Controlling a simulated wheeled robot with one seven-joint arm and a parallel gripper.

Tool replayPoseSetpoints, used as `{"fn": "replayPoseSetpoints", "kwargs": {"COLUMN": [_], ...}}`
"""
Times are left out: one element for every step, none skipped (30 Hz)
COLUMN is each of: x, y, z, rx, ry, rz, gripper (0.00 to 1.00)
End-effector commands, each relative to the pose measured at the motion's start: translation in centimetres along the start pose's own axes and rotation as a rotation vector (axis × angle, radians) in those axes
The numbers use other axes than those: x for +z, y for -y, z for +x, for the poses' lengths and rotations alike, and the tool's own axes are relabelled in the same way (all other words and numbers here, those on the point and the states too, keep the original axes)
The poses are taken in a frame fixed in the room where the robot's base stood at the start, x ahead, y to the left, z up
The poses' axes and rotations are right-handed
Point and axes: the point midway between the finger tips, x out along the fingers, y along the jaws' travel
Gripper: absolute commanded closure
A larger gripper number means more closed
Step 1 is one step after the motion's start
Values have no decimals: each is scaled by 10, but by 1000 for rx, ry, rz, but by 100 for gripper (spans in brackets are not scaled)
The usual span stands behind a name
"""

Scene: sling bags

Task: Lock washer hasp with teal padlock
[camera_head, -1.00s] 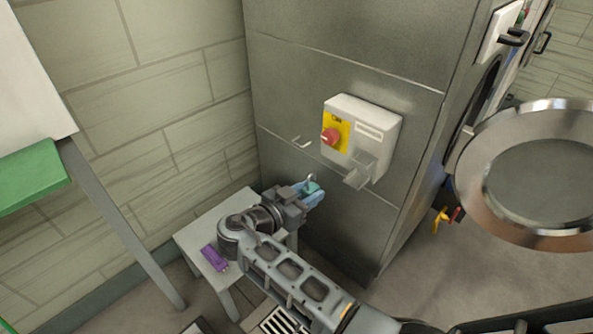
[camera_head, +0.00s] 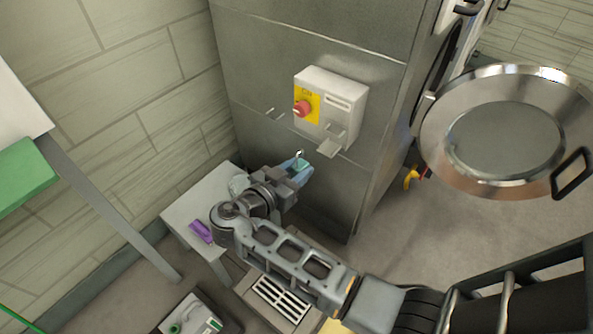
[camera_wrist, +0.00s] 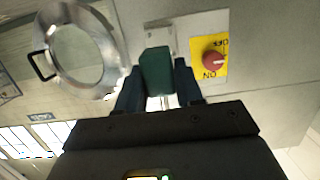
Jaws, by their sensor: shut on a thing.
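My gripper (camera_head: 300,167) is shut on the teal padlock (camera_head: 301,165), whose metal shackle points up in the head view. In the wrist view the padlock (camera_wrist: 156,70) sits between the two dark blue fingers. The washer's grey switch box (camera_head: 343,91) carries a red knob (camera_head: 303,108) on a yellow plate, which also shows in the wrist view (camera_wrist: 213,60). The metal hasp (camera_head: 331,142) sticks out at the box's lower part. The padlock is below and left of the hasp, apart from it. In the wrist view the padlock partly covers the hasp area.
A small grey table (camera_head: 186,209) with a purple object (camera_head: 201,231) stands left of the arm. The round washer door (camera_head: 440,165) hangs open at right. Green-and-white equipment (camera_head: 190,318) is at the bottom.

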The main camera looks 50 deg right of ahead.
Motion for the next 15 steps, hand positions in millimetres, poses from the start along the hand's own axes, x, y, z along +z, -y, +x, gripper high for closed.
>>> {"fn": "replayPoseSetpoints", "kwargs": {"x": [1,1,1,1,0,0,0,0,-1,-1,-1,-2,-2,-2,-3], "y": [0,0,0,0,0,0,0,0,0,0,0,0,0,0,0], "z": [3,5,8,11,14,18,20,23,27,29,32,35,38,40,43], "rx": [1,2,3,2,2,2,3,3,2,2,2,2,2,1,1], "ry": [0,0,0,0,0,0,0,0,0,0,0,0,0,0,0], "rz": [0,0,0,-1,0,0,0,0,1,1,1,1,0,0,0], "gripper": [100,100,100,100,100,100,100,100,100,100,100,100,100,100,100]}}
